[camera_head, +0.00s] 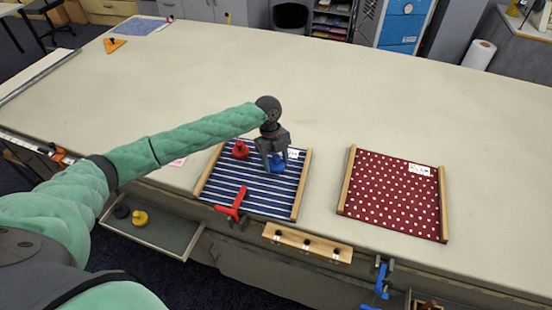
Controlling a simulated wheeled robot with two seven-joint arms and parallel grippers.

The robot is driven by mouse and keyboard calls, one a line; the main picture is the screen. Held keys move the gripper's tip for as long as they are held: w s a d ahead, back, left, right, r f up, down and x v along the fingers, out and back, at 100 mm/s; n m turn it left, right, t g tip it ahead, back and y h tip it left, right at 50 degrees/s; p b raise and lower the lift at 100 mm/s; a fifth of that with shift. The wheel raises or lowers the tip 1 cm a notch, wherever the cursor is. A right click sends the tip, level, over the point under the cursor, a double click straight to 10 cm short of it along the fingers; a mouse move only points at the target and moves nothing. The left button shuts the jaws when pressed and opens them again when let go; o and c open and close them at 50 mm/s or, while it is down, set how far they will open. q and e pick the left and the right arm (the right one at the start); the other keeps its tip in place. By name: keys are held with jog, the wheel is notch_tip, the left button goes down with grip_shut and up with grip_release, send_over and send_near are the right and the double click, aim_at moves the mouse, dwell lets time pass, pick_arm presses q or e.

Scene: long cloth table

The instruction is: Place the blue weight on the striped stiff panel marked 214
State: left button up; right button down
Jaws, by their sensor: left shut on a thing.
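The striped panel (262,201) is navy with pale stripes and has wooden strips along its left and right sides. It lies near the front edge of the table, with a small white label at its top right; the number is too small to read. My left gripper (275,165) points down over the panel's upper right part, shut on the blue weight (278,163). The fingers partly hide the weight. I cannot tell whether its base touches the panel. My right gripper is not in view.
A red weight (240,149) stands on the striped panel's upper left. A red clamp (232,205) sits at its front edge. A red dotted panel (390,200) lies to the right. An open drawer (170,236) holds a yellow weight (140,218) and a black one (121,211).

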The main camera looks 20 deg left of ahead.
pick_arm(q)
jog(key=shift+f, duration=0.1)
jog(key=o, duration=1.3)
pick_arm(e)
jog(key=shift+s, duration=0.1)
pick_arm(q)
jog(key=shift+r, duration=0.2)
jog(key=shift+w+a+r+b, duration=0.15)
jog(key=shift+r+b, duration=0.1)
jog(key=shift+b, duration=0.15)
jog(key=b+v, duration=0.3)
jog(key=v, duration=0.2)
jog(key=shift+w+r, duration=0.1)
jog(key=shift+r, duration=0.2)
jog(key=shift+b+v, duration=0.9)
jog(key=shift+v, duration=1.9)
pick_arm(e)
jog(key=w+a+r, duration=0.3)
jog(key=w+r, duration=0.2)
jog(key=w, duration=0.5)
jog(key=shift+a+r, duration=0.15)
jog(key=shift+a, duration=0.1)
